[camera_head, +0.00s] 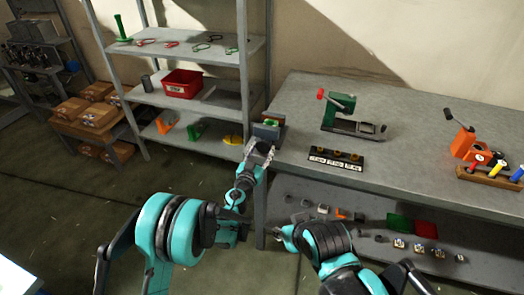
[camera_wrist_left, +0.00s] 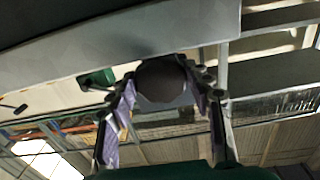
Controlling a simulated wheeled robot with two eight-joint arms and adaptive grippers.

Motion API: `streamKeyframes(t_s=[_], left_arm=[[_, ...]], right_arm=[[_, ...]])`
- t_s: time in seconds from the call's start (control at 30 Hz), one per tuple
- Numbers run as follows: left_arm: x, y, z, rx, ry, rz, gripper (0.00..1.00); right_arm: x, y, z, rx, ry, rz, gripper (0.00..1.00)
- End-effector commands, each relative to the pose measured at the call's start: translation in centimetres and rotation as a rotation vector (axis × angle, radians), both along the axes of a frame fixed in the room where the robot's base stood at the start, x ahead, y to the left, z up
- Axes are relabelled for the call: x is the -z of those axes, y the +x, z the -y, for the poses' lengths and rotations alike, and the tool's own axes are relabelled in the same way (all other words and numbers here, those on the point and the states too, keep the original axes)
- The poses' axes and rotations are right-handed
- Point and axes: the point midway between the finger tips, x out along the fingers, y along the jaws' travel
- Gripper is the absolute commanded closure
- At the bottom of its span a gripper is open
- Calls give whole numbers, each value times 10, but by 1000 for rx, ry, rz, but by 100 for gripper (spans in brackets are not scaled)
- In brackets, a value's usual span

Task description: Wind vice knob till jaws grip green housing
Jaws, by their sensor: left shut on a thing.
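The vice (camera_head: 281,131) is a small grey block at the near left corner of the workbench. A green housing (camera_head: 270,122) sits at its top, between the jaws as far as I can see; any gap is too small to tell. My left gripper (camera_head: 258,152) reaches up to the vice's near side and is shut on the knob. In the left wrist view the knob (camera_wrist_left: 161,80) is a dark round disc between the fingertips of my left gripper (camera_wrist_left: 165,95).
On the workbench (camera_head: 300,100) stand a green device with a red knob (camera_head: 338,103), a black labelled strip (camera_head: 335,158), an orange device (camera_head: 464,142) and a wooden tool holder (camera_head: 487,176). A metal shelf with a red bin (camera_head: 183,84) stands at left.

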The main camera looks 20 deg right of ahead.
Motion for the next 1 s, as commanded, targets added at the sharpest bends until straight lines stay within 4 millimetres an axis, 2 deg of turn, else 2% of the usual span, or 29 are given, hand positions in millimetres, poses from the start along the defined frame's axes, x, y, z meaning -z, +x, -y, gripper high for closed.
streamKeyframes(t_s=[0.37,1.0], left_arm=[[0,0,0,1,150,101,78],[0,1,-2,0,642,434,78]], right_arm=[[0,0,0,0,0,0,60],[0,0,0,0,0,0,60]])
